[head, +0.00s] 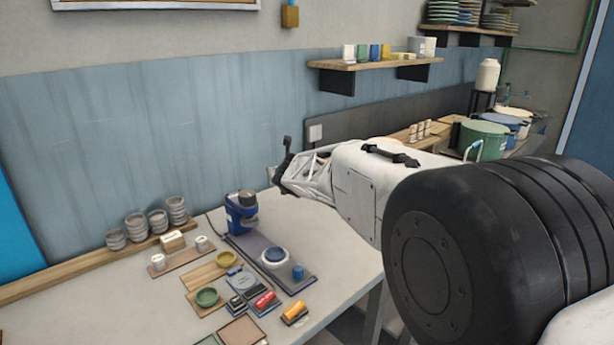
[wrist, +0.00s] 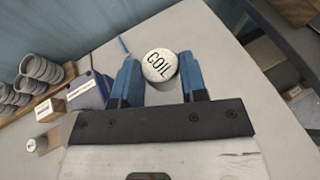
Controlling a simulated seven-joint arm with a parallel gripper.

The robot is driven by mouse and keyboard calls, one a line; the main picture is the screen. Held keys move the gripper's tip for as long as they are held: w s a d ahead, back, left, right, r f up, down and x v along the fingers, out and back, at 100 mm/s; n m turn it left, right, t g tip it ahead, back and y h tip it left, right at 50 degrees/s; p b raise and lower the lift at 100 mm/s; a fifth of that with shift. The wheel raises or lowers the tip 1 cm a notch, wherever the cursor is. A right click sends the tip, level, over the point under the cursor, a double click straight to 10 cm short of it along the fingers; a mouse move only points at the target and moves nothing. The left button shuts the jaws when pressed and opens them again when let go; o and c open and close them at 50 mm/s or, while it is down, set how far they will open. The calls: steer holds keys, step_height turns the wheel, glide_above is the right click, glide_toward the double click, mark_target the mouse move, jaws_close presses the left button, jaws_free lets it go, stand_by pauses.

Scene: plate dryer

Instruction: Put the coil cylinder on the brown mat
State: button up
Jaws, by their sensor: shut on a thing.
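The coil cylinder (wrist: 160,65) has a round pale top with the word COIL on it. It sits between the two blue fingers of my gripper (wrist: 160,76), which is shut on it. In the head view my gripper is at the left end of my white arm, above the back right of the table; I cannot make out the cylinder there. Tan mats (head: 207,276) lie farther back, so I cannot be sure which is meant.
A blue machine (head: 241,212) stands on a dark base left of my gripper. Stacked grey cups (head: 157,221) stand along the wall. The table's right side (head: 345,258) is clear.

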steer(key=shift+n+y, duration=0.3)
steer(key=s+a, duration=0.1)
steer(key=a, duration=0.4)
steer(key=s+a, duration=0.1)
steer(key=a, duration=0.4)
steer(key=s+a, duration=0.2)
steer(key=a, duration=0.3)
steer(key=shift+a+r, duration=0.1)
steer(key=shift+r, duration=0.3)
steer(key=s+a+f+m+h, duration=0.8)
steer(key=s+a+f+h, duration=0.1)
steer(key=s+a, duration=0.5)
steer(key=shift+s+a+f+t, duration=0.2)
steer(key=shift+s+f+t, duration=0.2)
steer(key=shift+s+f, duration=0.2)
steer(key=shift+f, duration=0.1)
steer(key=shift+f, duration=3.35)
steer(key=shift+f, duration=0.3)
